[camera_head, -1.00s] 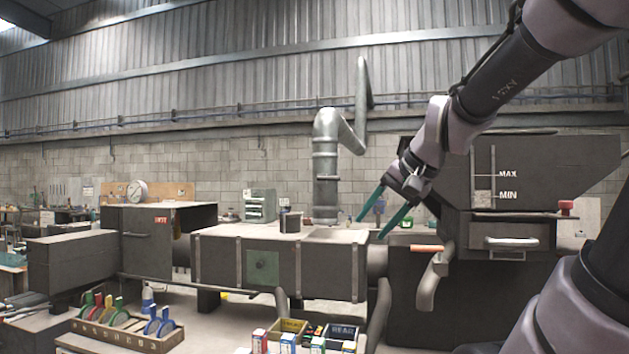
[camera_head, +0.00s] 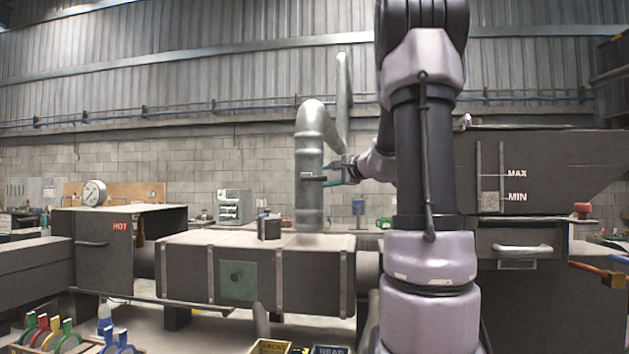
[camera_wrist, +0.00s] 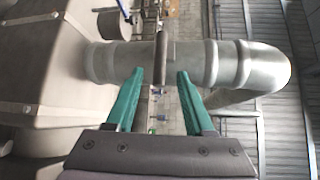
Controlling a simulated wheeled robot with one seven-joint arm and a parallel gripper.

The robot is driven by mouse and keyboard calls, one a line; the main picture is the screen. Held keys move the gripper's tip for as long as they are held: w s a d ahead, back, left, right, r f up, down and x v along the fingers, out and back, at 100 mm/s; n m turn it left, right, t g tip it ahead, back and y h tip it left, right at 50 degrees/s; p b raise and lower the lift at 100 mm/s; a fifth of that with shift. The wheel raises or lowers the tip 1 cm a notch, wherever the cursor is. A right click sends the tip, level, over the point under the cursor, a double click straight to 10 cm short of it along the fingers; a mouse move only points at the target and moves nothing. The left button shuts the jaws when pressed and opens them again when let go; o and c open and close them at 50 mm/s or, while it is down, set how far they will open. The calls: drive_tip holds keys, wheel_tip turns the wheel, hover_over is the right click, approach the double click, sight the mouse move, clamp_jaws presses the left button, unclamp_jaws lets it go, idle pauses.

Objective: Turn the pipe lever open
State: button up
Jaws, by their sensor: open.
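The grey metal pipe (camera_head: 309,165) stands upright on the long box duct, bends at the top and also shows sideways in the wrist view (camera_wrist: 105,62). A short dark lever (camera_head: 314,178) sticks out across the front of the pipe. In the wrist view the lever (camera_wrist: 161,55) is a dark rod whose near end lies between my fingertips. My gripper (camera_head: 337,173) is open, its teal fingers beside the pipe. In the wrist view my gripper (camera_wrist: 160,74) has one finger on either side of the rod, with gaps showing. Its exact depth along the rod is hard to tell.
The box duct (camera_head: 200,255) lies below the pipe. A dark machine (camera_head: 545,165) with MAX and MIN marks stands at right, with an orange-ended handle (camera_head: 598,270). A gauge (camera_head: 94,193) and a small drawer cabinet (camera_head: 234,207) stand behind. Colored reels are at lower left.

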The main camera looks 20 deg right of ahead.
sight(320, 178)
drive_tip(key=x, duration=0.6)
clamp_jaws()
idle(1.4)
